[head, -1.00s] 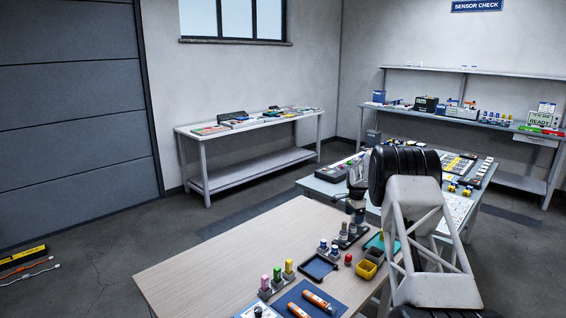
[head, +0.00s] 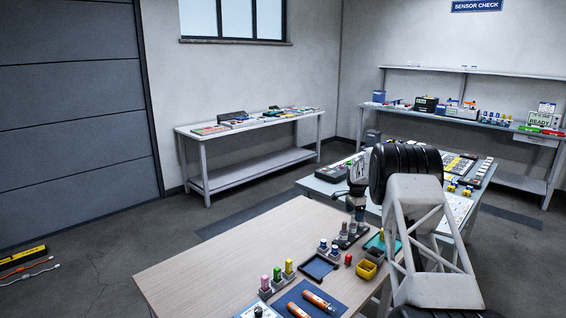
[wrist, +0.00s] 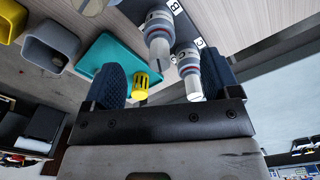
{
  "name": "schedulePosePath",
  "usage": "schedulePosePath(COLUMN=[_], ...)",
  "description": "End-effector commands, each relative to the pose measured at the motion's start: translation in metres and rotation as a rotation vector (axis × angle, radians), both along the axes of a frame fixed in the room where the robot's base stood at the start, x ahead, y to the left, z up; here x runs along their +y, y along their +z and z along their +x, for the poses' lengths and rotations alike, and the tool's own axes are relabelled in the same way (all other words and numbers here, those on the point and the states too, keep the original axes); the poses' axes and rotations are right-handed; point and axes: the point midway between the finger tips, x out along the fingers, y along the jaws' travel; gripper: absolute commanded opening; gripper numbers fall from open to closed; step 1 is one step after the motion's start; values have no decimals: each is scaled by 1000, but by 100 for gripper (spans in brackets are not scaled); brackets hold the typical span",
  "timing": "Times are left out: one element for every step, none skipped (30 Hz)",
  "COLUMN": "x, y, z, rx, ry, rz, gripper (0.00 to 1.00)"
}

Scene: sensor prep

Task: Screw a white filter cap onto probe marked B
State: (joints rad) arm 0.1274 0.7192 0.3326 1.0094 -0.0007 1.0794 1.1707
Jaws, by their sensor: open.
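My gripper (wrist: 160,62) is open with nothing held between its two blue fingers. In the head view my gripper (head: 356,204) is over the far right part of the wooden table, above the dark probe stand (head: 350,241). A second probe (wrist: 190,70), beside the label C, is close to the right finger. A ribbed yellow cap (wrist: 141,85) is at the teal tray (wrist: 103,55), near the left finger. I cannot make out a white filter cap.
A grey bin (wrist: 50,45) and a yellow bin (wrist: 10,20) stand beside the teal tray. In the head view a blue tray (head: 319,268), coloured caps on posts (head: 277,273) and orange tubes (head: 318,301) lie nearer. The table's left part (head: 220,260) is clear.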

Motion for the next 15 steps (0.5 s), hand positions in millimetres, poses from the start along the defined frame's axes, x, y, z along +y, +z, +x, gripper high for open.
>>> schedulePosePath(x=[0,0,0,0,0,0,0,0,0,0,0,0,0,0,0], y=[3,5,7,8,10,12,13,15,17,18,20,22,23,25,26], z=[0,0,0,0,0,0,0,0,0,0,0,0,0,0,0], rx=[-1,-1,-1,-1,-1,-2,-2,-2,-2,-2,-2,-1,-1,-1,-1], ry=[0,0,0,0,0,0,0,0,0,0,0,0,0,0,0], rz=[0,0,0,-1,-1,0,0,0,0,0,0,-1,-1,0,0], gripper=[82,82,82,82,82,82,82,82,82,82,82,82,82,82,82])
